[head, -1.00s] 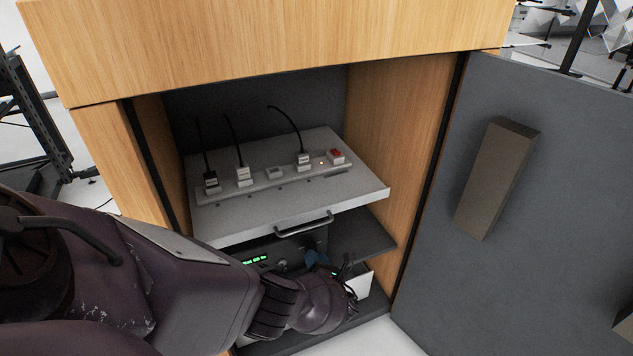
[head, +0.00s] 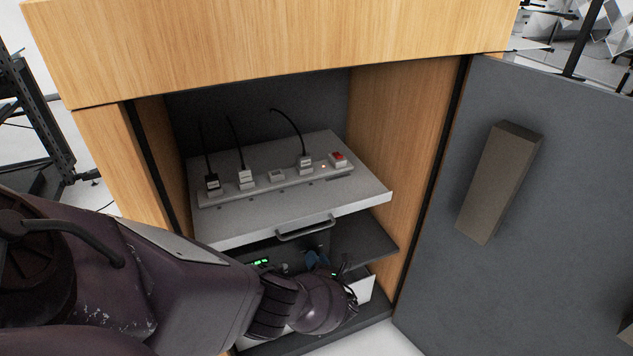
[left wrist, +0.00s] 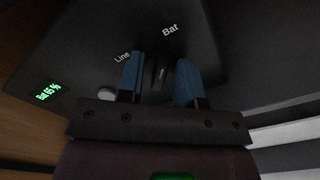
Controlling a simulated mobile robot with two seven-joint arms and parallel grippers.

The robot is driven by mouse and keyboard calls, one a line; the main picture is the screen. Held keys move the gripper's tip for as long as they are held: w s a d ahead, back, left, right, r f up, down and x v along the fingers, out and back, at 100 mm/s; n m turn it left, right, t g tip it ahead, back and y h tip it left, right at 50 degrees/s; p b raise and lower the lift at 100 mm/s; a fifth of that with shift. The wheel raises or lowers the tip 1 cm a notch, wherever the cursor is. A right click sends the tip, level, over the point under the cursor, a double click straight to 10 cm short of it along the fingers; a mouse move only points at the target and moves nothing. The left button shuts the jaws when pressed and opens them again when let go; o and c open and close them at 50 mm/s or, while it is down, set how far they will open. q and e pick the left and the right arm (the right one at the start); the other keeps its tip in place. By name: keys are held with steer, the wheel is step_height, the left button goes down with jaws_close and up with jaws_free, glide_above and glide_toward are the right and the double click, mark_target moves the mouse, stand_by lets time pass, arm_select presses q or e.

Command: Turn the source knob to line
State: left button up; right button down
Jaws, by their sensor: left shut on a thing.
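The source knob (left wrist: 161,74) is small and dark, on a black panel with the labels "Line" (left wrist: 122,57) and "Bat" (left wrist: 170,30) in the left wrist view. My left gripper (left wrist: 158,68) has its two blue fingers on either side of the knob and is shut on it. The knob's pointer is too dark to read. The display (left wrist: 47,92) beside it shows green text, "Bat 65 %". In the head view, my left gripper (head: 315,258) reaches the unit under the shelf and my wrist hides the knob. My right gripper is not in view.
A pull-out shelf (head: 225,235) with a handle (head: 305,228) and a power strip (head: 255,187) sits just above my left gripper. A wooden cabinet side (head: 405,160) and the open grey door (head: 560,200) stand to the right. A white panel (head: 362,288) is beside my wrist.

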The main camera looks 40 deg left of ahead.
arm_select(q)
steer(key=n, duration=0.4)
steer(key=shift+s+n, duration=0.15)
steer(key=shift+n, duration=0.15)
steer(key=n, duration=0.4)
steer(key=shift+n, duration=0.3)
steer(key=n, duration=0.4)
steer(key=shift+s+f+b, duration=0.1)
steer(key=shift+s+b, duration=0.05)
steer(key=shift+b, duration=0.2)
steer(key=shift+a+n, duration=0.1)
steer(key=shift+n, duration=1.9)
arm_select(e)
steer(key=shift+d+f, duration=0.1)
arm_select(q)
steer(key=o, duration=0.6)
steer(key=shift+c, duration=0.2)
